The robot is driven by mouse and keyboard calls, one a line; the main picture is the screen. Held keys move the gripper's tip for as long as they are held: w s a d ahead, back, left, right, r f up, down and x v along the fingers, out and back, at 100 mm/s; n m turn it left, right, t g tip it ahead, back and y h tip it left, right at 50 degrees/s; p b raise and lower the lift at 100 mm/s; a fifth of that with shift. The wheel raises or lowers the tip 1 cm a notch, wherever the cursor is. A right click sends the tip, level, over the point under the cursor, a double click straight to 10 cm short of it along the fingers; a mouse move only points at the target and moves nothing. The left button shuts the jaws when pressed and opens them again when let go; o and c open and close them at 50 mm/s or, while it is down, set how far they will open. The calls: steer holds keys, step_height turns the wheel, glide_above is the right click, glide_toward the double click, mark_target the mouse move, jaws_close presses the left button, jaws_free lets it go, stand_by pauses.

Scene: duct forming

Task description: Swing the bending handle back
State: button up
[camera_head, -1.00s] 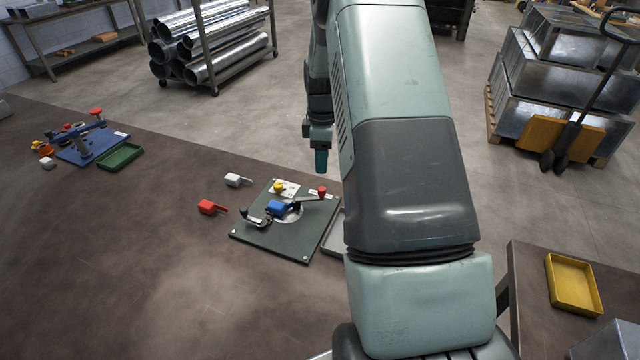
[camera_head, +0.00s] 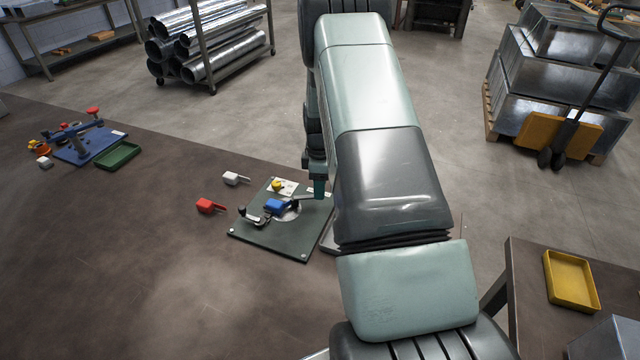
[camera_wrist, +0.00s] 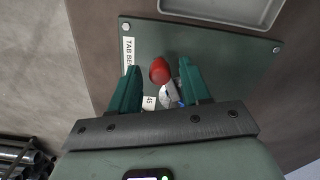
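The dark green bending plate (camera_head: 270,240) lies on the brown bench, with a "TAB BE…" label partly visible in the wrist view. The bending handle's arm (camera_head: 301,201) reaches right from a blue part (camera_head: 278,206) on the plate. Its red knob (camera_wrist: 159,72) shows in the wrist view, between the two green fingers of my gripper (camera_wrist: 159,66), with gaps on both sides. My gripper is open. In the head view my gripper (camera_head: 318,190) is over the plate's far right side and hides the red knob.
A yellow knob (camera_head: 278,185) and a black-tipped lever (camera_head: 252,216) stand on the plate. A red part (camera_head: 207,206) and a white part (camera_head: 232,178) lie left of it. A grey tray (camera_wrist: 225,8) sits beside the plate. A blue fixture (camera_head: 85,145) and green tray (camera_head: 118,156) are farther left.

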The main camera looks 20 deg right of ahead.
jaws_close()
